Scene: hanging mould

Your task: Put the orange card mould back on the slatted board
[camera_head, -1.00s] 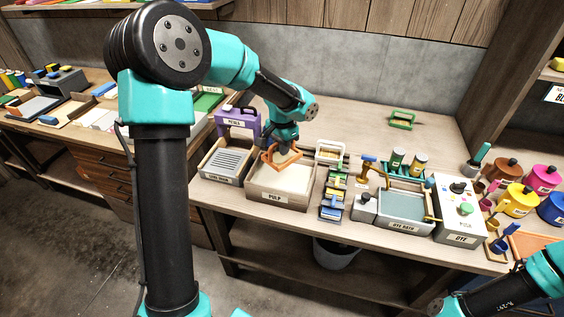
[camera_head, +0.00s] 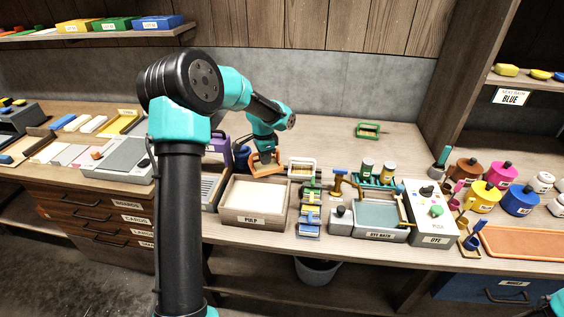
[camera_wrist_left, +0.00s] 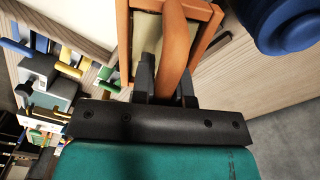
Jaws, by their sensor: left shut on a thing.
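The orange card mould (camera_head: 262,168) is at the back edge of the pulp vat (camera_head: 246,217) in the head view. My left gripper (camera_head: 266,154) is shut on it from above. In the left wrist view, the mould's orange frame (camera_wrist_left: 203,48) and pale screen (camera_wrist_left: 147,38) show beyond my left gripper (camera_wrist_left: 165,88), with its handle between the fingers. I cannot tell whether the mould touches anything below. The slatted board (camera_head: 209,187) stands left of the vat, mostly hidden behind my left arm. My right gripper is out of view.
A blue round container (camera_head: 241,157) stands close to the mould's left; it also shows in the left wrist view (camera_wrist_left: 285,18). A pale-framed mould (camera_head: 301,168) is close on the right. The dye bath (camera_head: 378,215) is further right. The bench behind is mostly clear.

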